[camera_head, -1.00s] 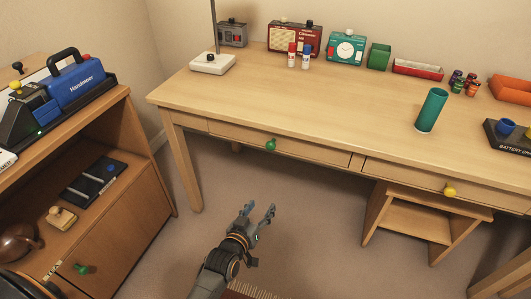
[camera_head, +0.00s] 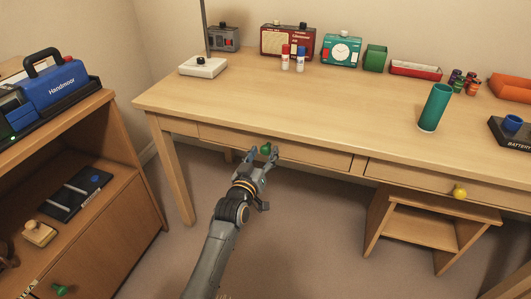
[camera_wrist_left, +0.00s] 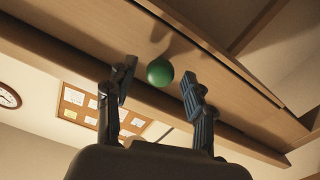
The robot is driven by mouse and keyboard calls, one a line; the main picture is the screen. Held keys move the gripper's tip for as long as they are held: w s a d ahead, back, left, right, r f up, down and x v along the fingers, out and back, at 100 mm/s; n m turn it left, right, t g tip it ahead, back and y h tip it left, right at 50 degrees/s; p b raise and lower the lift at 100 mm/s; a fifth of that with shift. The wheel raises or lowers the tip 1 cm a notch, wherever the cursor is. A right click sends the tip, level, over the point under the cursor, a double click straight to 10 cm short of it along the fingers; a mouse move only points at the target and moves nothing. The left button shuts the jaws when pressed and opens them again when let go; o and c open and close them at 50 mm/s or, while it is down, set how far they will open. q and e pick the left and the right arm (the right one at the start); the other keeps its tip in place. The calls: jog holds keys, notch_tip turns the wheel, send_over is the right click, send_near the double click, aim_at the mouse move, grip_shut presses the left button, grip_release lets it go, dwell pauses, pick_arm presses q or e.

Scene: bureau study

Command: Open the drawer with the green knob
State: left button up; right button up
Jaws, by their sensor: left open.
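The green knob (camera_head: 266,149) is on the front of the desk's left drawer (camera_head: 310,155), which looks shut. My left gripper (camera_head: 261,157) is open right at the knob, its fingers on either side of it in the head view. In the left wrist view the green knob (camera_wrist_left: 160,72) shows ahead, between and just beyond the two open fingertips (camera_wrist_left: 157,88). I cannot tell whether a finger touches it. My right gripper is not in view.
The desk's right drawer has a yellow knob (camera_head: 460,193). A low cabinet (camera_head: 95,235) stands at the left, with another green knob (camera_head: 60,289) on its door. A small wooden stool (camera_head: 420,232) stands under the desk. The floor before the left drawer is clear.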

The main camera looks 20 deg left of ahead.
pick_arm(q)
jog(key=shift+w, duration=1.1)
grip_shut()
